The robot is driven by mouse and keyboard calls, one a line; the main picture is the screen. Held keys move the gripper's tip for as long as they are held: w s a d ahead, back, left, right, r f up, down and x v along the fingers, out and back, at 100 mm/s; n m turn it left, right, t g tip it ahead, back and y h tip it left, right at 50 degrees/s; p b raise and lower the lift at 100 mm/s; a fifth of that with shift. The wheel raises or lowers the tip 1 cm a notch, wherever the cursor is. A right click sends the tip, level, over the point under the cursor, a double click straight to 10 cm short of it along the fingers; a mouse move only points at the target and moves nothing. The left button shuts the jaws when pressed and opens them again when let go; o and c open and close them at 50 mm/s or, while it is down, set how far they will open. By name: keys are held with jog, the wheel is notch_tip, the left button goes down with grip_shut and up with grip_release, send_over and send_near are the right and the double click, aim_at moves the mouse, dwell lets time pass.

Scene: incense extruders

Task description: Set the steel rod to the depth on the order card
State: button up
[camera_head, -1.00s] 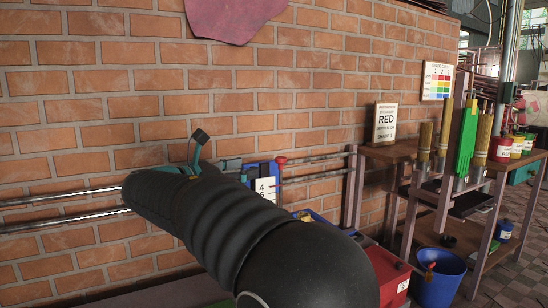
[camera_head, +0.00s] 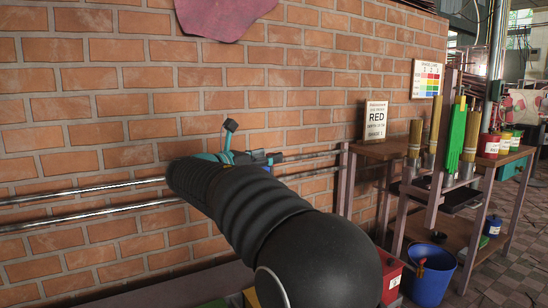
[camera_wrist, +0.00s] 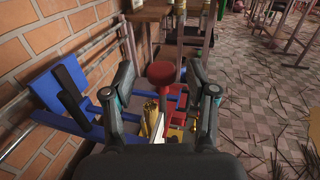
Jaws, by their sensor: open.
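The order card (camera_head: 376,120) stands on the wooden shelf in the head view. It reads RED, with a depth line under it too small to read surely. In the wrist view my gripper (camera_wrist: 160,76) is open, one finger on each side of a round red knob (camera_wrist: 161,72). I cannot tell whether the fingers touch the knob. A blue apparatus (camera_wrist: 50,92) with a dark bar is left of the fingers. I cannot make out which part is the steel rod; it may be hidden. My arm hides most of the apparatus in the head view.
Two metal rails (camera_head: 85,190) run along the brick wall (camera_head: 120,120). A blue bucket (camera_head: 430,275) and a red box (camera_head: 391,272) stand to the right.

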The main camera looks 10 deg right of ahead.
jog(key=shift+x, duration=1.05)
grip_shut()
notch_tip(320, 180, down, 6)
jog(key=shift+a+b, duration=0.1)
jog(key=shift+b, duration=0.25)
grip_release()
jog(key=shift+w, duration=0.1)
